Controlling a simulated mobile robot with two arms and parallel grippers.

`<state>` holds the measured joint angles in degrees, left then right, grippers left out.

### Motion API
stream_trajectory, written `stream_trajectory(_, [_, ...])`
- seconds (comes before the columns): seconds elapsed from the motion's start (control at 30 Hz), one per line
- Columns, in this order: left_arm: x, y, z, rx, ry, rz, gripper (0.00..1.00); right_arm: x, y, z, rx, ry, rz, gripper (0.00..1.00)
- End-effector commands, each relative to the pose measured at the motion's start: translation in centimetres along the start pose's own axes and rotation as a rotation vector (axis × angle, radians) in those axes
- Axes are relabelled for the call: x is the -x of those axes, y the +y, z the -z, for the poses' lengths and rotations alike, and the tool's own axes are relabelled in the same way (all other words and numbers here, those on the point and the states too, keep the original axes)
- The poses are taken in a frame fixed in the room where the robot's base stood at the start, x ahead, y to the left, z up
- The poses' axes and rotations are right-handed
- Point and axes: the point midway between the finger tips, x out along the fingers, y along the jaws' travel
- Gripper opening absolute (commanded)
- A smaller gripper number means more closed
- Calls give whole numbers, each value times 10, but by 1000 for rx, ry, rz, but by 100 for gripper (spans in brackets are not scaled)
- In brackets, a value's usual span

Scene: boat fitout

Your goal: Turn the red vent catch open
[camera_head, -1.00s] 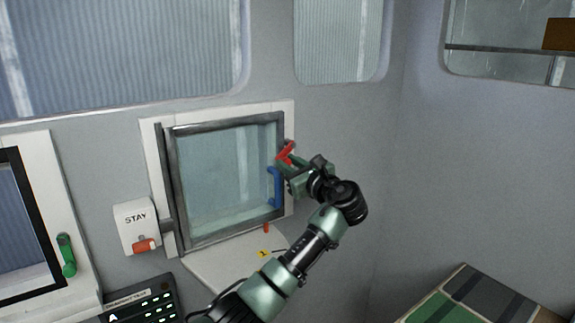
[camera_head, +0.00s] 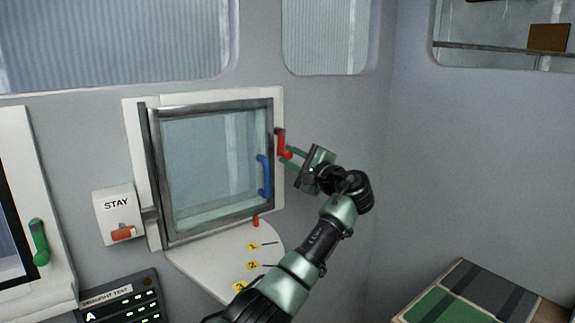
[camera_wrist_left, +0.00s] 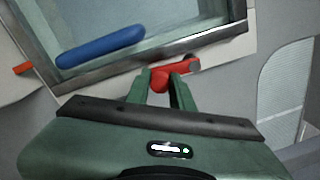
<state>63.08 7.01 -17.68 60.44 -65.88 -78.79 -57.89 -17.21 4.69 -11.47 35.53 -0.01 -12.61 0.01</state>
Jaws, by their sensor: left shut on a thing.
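The red vent catch (camera_head: 281,142) sits on the white frame at the right edge of the glazed vent (camera_head: 210,160). In the head view it stands about upright, its lower end toward my gripper. My left gripper (camera_head: 286,158) is shut on the lower end of the catch. In the left wrist view the two green fingers (camera_wrist_left: 160,90) close around one end of the red catch (camera_wrist_left: 180,70), and its grey pivot end shows to the right. The vent lies against its frame, with a blue handle (camera_head: 264,177) on its right side. My right gripper is not in view.
A white STAY box (camera_head: 118,215) with a red lever is left of the vent. Below is a white quadrant plate (camera_head: 225,262) with numbered yellow marks and a red peg (camera_head: 255,220). A green handle (camera_head: 39,242) is far left.

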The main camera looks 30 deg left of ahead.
Motion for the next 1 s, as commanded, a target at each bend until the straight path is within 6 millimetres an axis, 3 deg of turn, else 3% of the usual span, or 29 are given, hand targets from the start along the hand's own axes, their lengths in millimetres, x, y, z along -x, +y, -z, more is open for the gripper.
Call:
stream_trajectory(0.23, [0,-2,5,84,-5,2,0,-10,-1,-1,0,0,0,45])
stream_trajectory(0.77, [0,-4,5,111,-7,2,0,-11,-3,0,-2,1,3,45])
stream_trajectory(0.8, [0,-4,5,111,-7,2,25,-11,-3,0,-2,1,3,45])
stream_trajectory(0.87, [0,-4,5,111,-7,2,42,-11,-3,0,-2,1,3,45])
stream_trajectory(1.0, [0,-3,5,110,-7,1,44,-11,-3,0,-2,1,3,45])
